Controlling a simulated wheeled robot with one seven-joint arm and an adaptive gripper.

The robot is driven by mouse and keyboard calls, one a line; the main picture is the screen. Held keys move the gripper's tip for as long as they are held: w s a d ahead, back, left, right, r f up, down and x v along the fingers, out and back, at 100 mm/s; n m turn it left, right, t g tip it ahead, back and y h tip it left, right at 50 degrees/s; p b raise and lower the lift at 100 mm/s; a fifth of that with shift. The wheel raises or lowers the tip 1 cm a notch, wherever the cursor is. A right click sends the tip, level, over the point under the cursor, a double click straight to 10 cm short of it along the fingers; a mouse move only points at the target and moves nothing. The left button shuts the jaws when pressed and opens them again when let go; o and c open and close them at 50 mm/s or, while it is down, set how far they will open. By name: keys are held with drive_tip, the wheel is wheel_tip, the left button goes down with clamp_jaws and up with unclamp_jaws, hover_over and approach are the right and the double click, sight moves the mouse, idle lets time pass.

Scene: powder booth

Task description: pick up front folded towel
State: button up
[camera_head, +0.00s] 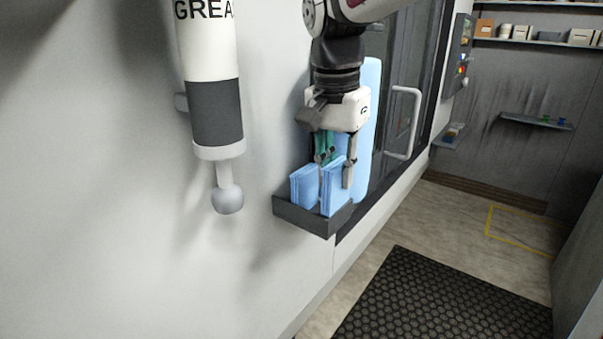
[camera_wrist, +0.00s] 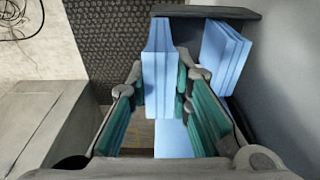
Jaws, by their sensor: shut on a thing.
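Two light-blue folded towels stand upright in a dark wall tray (camera_head: 303,216). My gripper (camera_head: 336,164) reaches down from above, its fingers on either side of the right-hand towel (camera_head: 334,188). In the wrist view my gripper (camera_wrist: 162,82) is shut on this towel (camera_wrist: 160,85), which sits between the green-padded fingers. The other towel (camera_head: 303,186) stands to its left, clear of the fingers. It also shows at the upper right of the wrist view (camera_wrist: 225,55). The held towel's lower part still appears within the tray; whether it touches the tray floor is hidden.
A tall light-blue panel (camera_head: 371,85) stands close behind my gripper. A grease cylinder (camera_head: 214,105) hangs on the wall to the left. A door with a white handle (camera_head: 407,122) is to the right. A black mat (camera_head: 440,300) lies on the floor.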

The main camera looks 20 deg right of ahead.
drive_tip(key=s+d+r+b, duration=0.1)
drive_tip(key=s+d, duration=0.3)
drive_tip(key=s, duration=0.9)
drive_tip(key=shift+r, duration=0.15)
drive_tip(key=shift+d, duration=0.1)
clamp_jaws()
